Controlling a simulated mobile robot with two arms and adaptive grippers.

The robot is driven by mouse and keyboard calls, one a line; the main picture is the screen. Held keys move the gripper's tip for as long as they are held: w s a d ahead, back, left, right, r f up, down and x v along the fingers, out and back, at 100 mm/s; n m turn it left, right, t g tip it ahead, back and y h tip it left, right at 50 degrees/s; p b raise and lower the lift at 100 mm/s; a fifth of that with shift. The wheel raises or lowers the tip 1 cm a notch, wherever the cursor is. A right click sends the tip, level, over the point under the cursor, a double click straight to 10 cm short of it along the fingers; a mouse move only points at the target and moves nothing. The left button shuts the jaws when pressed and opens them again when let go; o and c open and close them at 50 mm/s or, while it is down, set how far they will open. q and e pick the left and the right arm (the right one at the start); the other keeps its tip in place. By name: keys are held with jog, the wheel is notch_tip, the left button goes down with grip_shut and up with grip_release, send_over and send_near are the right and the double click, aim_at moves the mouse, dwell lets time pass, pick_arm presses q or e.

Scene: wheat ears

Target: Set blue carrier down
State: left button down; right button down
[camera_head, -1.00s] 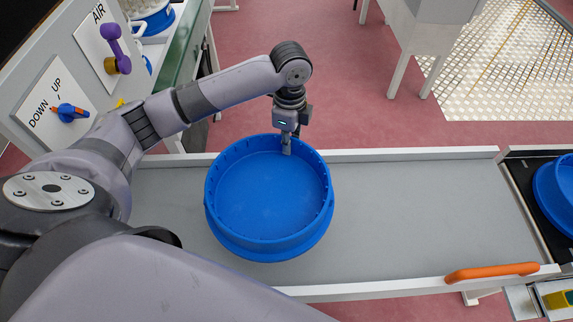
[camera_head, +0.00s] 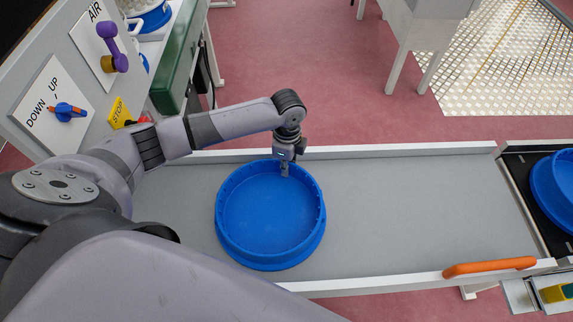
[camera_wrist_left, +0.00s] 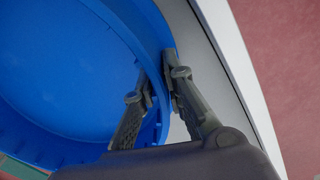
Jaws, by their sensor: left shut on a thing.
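The blue carrier (camera_head: 268,215) is a round, shallow, empty tub over the grey table (camera_head: 420,200), left of its middle. My left gripper (camera_head: 285,170) is shut on its far rim. In the left wrist view the two fingers (camera_wrist_left: 160,88) clasp the blue carrier wall (camera_wrist_left: 85,75), one inside and one outside. The carrier looks level and low; I cannot tell for sure whether its base touches the table. My right gripper is not in view.
The table has raised white edges and an orange handle (camera_head: 489,267) at the front right. Another blue carrier (camera_head: 556,188) sits on a dark surface at the right. A panel with a purple lever (camera_head: 113,45) and blue knob (camera_head: 68,111) stands left. The table's right half is clear.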

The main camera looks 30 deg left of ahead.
pick_arm(q)
jog(key=shift+r, duration=0.1)
jog(key=c, duration=2.1)
grip_release()
jog(key=o, duration=0.4)
jog(key=shift+o, duration=0.2)
notch_tip(320, 180, up, 12)
jog(key=shift+w, duration=0.15)
